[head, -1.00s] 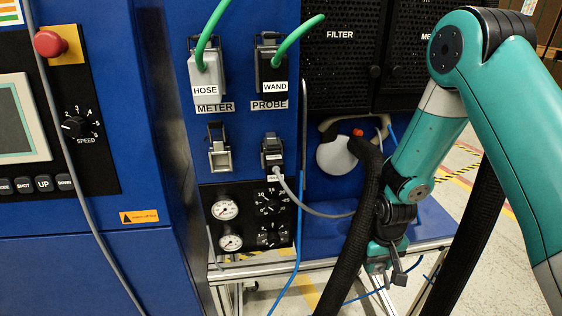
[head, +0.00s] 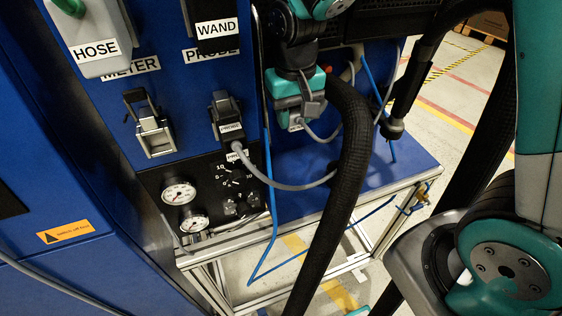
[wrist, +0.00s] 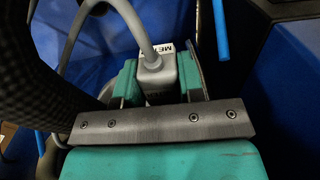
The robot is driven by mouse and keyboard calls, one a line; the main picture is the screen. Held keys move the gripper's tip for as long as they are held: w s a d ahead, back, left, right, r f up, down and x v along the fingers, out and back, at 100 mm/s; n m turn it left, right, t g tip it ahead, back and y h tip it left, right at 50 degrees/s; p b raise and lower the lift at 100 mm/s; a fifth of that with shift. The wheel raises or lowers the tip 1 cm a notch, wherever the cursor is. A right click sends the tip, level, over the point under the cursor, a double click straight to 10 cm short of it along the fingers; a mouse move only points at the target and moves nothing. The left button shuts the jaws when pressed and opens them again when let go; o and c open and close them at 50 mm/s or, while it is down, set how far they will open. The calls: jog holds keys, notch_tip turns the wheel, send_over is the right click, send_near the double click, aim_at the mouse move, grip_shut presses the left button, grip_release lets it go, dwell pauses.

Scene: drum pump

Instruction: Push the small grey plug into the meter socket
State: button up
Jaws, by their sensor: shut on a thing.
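The small grey plug (wrist: 155,78), with a white label starting "ME" and a grey cable, is between the green fingers of my gripper (wrist: 160,88). My gripper (head: 299,108) is shut on it. In the head view the plug (head: 296,122) hangs at the gripper's lower end, right of the socket panel and apart from it. The meter socket (head: 152,132) appears to be the empty lower-left one with a metal latch, below the METER label (head: 131,67). The wrist view does not show this socket.
Right of the empty socket, a dark connector (head: 228,122) with a grey cable fills the probe socket. The HOSE plug (head: 95,42) and WAND plug (head: 217,28) sit above. A thick black hose (head: 345,180) hangs in front of the blue shelf (head: 400,165).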

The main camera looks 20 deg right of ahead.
aim_at(290, 186)
notch_tip(290, 186, down, 20)
jog(key=shift+r+p, duration=0.15)
jog(key=shift+p, duration=0.6)
jog(key=shift+f, duration=0.2)
jog(key=o, duration=1)
jog(key=shift+r, duration=0.1)
